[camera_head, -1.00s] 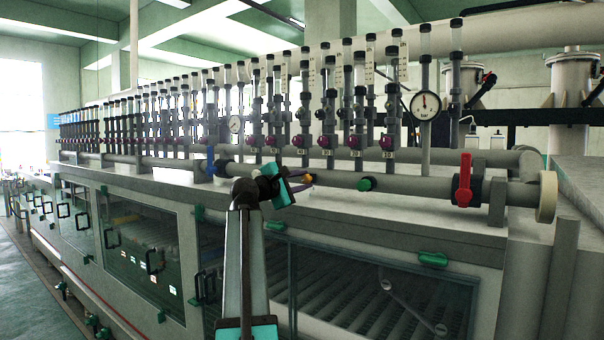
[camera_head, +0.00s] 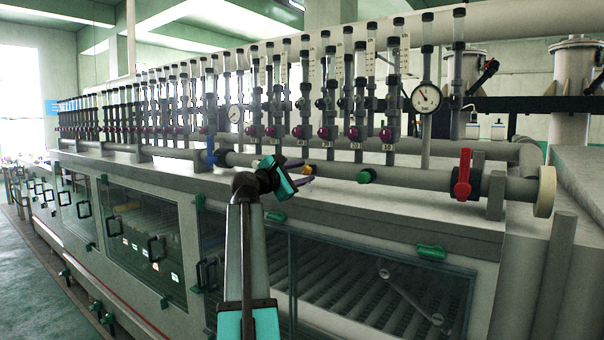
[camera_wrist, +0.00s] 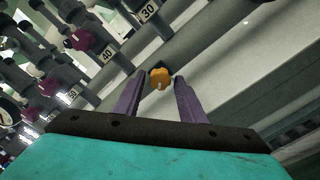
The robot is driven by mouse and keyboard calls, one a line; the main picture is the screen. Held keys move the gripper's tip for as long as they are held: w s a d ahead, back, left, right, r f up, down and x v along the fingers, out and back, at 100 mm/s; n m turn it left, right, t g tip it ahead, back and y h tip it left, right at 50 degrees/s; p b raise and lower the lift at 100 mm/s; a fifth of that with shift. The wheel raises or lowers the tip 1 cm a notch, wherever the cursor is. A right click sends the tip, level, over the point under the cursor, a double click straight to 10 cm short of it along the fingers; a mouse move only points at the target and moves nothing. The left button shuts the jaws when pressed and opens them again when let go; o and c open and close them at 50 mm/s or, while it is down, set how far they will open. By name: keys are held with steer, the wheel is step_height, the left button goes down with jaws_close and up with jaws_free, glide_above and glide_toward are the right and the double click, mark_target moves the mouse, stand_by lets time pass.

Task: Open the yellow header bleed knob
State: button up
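The yellow header bleed knob (camera_head: 308,170) sits on the front of the grey header pipe. In the wrist view the knob (camera_wrist: 159,78) is a small orange-yellow lobed knob on a dark base. My gripper (camera_head: 302,172) has teal and black parts and purple fingers and reaches up to the pipe. In the wrist view my gripper (camera_wrist: 159,77) is open, with one fingertip on each side of the knob. A gap shows between the knob and each finger. I cannot tell how deep the knob lies between them.
A green knob (camera_head: 364,176) and a red valve handle (camera_head: 463,174) are on the same pipe to the right. A blue valve (camera_head: 210,157) is to the left. Flow tubes with purple knobs (camera_head: 323,132) stand behind. A pressure gauge (camera_head: 426,97) is above right.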

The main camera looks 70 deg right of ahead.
steer(key=shift+o, duration=0.6)
steer(key=shift+a, duration=0.1)
steer(key=shift+w+a+b, duration=0.15)
steer(key=shift+a+b, duration=0.15)
steer(key=shift+a, duration=0.2)
steer(key=b+v, duration=0.4)
steer(key=v, duration=0.8)
steer(key=shift+a, duration=0.3)
